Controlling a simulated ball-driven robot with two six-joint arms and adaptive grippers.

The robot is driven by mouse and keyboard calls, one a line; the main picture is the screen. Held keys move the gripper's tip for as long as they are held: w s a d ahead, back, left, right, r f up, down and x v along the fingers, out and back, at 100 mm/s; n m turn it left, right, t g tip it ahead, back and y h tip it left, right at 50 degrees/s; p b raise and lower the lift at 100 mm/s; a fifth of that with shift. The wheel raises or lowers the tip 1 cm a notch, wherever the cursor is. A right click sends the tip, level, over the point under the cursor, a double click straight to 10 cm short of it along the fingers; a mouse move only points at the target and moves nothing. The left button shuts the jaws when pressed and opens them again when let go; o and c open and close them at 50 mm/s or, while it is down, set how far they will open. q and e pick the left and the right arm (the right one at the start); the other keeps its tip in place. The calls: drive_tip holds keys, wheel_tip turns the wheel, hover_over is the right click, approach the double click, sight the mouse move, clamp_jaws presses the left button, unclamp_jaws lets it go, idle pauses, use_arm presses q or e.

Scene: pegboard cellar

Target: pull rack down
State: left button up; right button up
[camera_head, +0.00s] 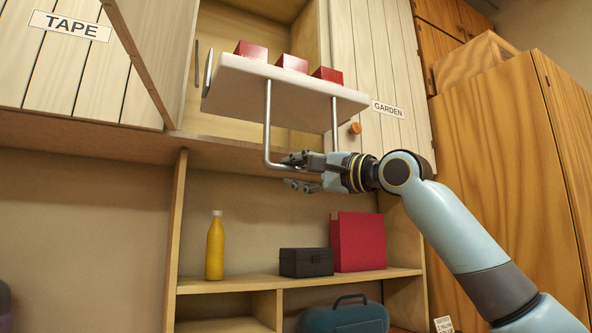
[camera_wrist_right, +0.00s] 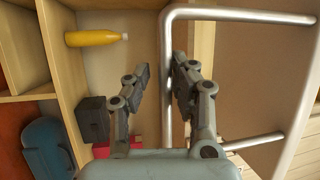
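The rack (camera_head: 285,92) is a pale board hanging in the open upper cabinet, with red boxes (camera_head: 292,63) on top. A U-shaped metal handle (camera_head: 267,125) hangs below it. My right gripper (camera_head: 292,172) is at the handle's lower bar with its fingers apart. In the right wrist view the handle (camera_wrist_right: 240,16) passes close to the right-hand finger of my right gripper (camera_wrist_right: 160,72), and a gap shows to the other finger. I cannot tell whether that finger touches the bar. My left gripper is not in view.
Below are shelves with a yellow bottle (camera_head: 215,248), a black box (camera_head: 306,262), a red binder-like box (camera_head: 357,242) and a blue case (camera_head: 345,317). A GARDEN door (camera_head: 372,60) is right of the rack. A tall wooden cabinet (camera_head: 500,150) stands at right.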

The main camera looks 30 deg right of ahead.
drive_tip(key=o, duration=0.3)
drive_tip(key=shift+s, duration=0.15)
drive_tip(key=shift+o, duration=0.2)
drive_tip(key=v, duration=0.7)
drive_tip(key=shift+s, duration=0.15)
drive_tip(key=shift+d, duration=0.15)
idle(0.4)
